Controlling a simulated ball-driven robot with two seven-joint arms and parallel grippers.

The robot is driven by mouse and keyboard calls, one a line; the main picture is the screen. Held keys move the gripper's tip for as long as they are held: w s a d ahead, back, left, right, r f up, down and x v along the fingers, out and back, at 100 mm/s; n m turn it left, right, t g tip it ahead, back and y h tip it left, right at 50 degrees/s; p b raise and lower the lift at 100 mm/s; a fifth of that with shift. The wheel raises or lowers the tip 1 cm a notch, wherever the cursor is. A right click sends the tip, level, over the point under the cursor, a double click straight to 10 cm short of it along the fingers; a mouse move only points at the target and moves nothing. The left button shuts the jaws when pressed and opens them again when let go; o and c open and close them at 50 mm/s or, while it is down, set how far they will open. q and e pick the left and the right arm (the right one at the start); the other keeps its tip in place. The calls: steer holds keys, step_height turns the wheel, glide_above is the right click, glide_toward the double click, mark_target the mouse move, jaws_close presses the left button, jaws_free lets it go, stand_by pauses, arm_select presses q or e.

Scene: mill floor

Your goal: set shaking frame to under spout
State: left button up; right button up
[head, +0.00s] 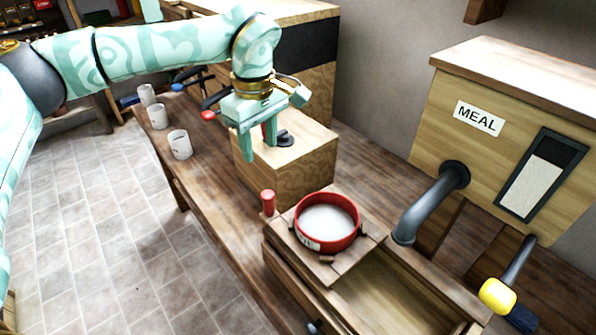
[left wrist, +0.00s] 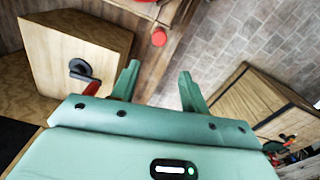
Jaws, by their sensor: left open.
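The wooden shaking frame (head: 342,266) sits on the rails of an open-topped wooden chest. It carries a red round sieve (head: 326,248) with white meal in it, and a red upright handle (head: 268,203) stands at its left corner. The handle's red top also shows in the left wrist view (left wrist: 159,37). The grey spout (head: 428,208) comes down from the MEAL hopper, to the right of the sieve. My left gripper (head: 259,148) is open and empty, beside a wooden box behind the frame. Its two fingers (left wrist: 160,74) stand apart in the left wrist view. My right gripper is not seen.
The wooden box (head: 300,160) has a dark pivot and red lever (left wrist: 90,88) on top. Several white cups (head: 179,145) stand along the bench's left edge. A yellow-ended lever (head: 497,296) sticks out at the right. Tiled floor lies left of the bench.

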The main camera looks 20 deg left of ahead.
arm_select(q)
steer(key=b, duration=0.1)
glide_toward(268, 194)
step_height(268, 194, down, 11)
steer(key=shift+a+r+b, duration=0.1)
steer(key=shift+a+b, duration=0.05)
steer(key=shift+b, duration=1.05)
steer(key=shift+w+f, duration=0.1)
steer(key=shift+f, duration=0.35)
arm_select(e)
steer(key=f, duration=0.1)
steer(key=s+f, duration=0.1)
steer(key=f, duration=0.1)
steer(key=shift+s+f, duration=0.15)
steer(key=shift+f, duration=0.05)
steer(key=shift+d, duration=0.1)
arm_select(q)
jaws_close()
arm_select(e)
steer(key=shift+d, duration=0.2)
